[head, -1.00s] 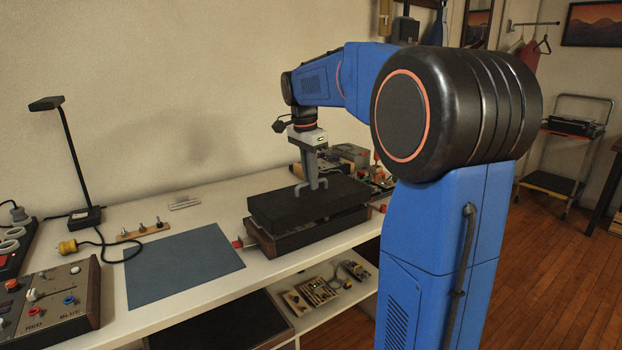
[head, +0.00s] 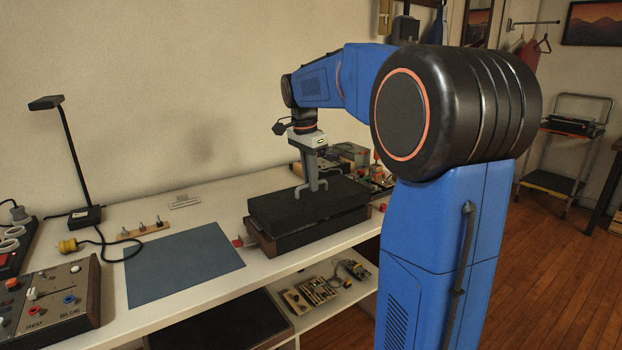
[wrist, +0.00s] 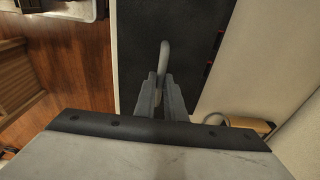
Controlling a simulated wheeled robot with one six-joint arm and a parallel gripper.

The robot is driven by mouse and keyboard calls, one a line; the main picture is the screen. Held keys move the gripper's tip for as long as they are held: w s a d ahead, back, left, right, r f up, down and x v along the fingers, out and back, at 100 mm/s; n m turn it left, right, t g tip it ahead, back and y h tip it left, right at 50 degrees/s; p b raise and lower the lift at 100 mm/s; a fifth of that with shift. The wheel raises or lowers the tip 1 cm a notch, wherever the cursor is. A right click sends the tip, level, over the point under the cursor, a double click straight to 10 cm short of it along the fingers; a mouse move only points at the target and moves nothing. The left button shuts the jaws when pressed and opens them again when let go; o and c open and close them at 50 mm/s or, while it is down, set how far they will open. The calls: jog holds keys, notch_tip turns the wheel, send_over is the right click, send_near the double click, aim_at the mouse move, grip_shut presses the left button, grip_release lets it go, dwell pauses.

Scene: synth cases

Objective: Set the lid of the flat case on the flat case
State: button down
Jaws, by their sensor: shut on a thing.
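The lid of the flat case (head: 285,209) is a thick black slab with a grey bar handle on top. My gripper (head: 312,184) points down and is shut on that handle. The flat case (head: 262,240), dark with a brown wooden end, lies on the bench directly under the lid. The lid looks level and very close to the case; I cannot tell whether they touch all round. In the wrist view, the fingers (wrist: 160,92) grip the curved handle (wrist: 163,58) above the black lid top (wrist: 190,28). The case is mostly hidden by the lid there.
A blue-grey mat (head: 183,268) lies to the left, with a control box (head: 55,300) and a lamp (head: 72,160) beyond. Electronic parts (head: 352,155) crowd the bench behind the case. A lower shelf holds more parts (head: 318,290).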

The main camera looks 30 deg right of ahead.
jog(key=shift+f, duration=0.65)
jog(key=c, duration=1.7)
grip_release()
jog(key=shift+c, duration=0.2)
notch_tip(320, 180, up, 17)
jog(key=a, duration=0.2)
jog(key=s+a+f+n+t, duration=0.1)
jog(key=s+a+f+n, duration=0.3)
jog(key=s+f, duration=0.5)
jog(key=s+a+f+n+t+y, duration=0.1)
jog(key=s+a+f+n, duration=0.4)
jog(key=s+f, duration=0.5)
jog(key=s+a+f+n+t, duration=0.2)
jog(key=s+a+f+n, duration=0.2)
jog(key=s+f+n, duration=0.4)
jog(key=s+f, duration=0.2)
jog(key=s, duration=0.1)
jog(key=shift+a+f+n+t, duration=0.15)
jog(key=shift+a+n+t, duration=0.15)
jog(key=shift+t, duration=0.1)
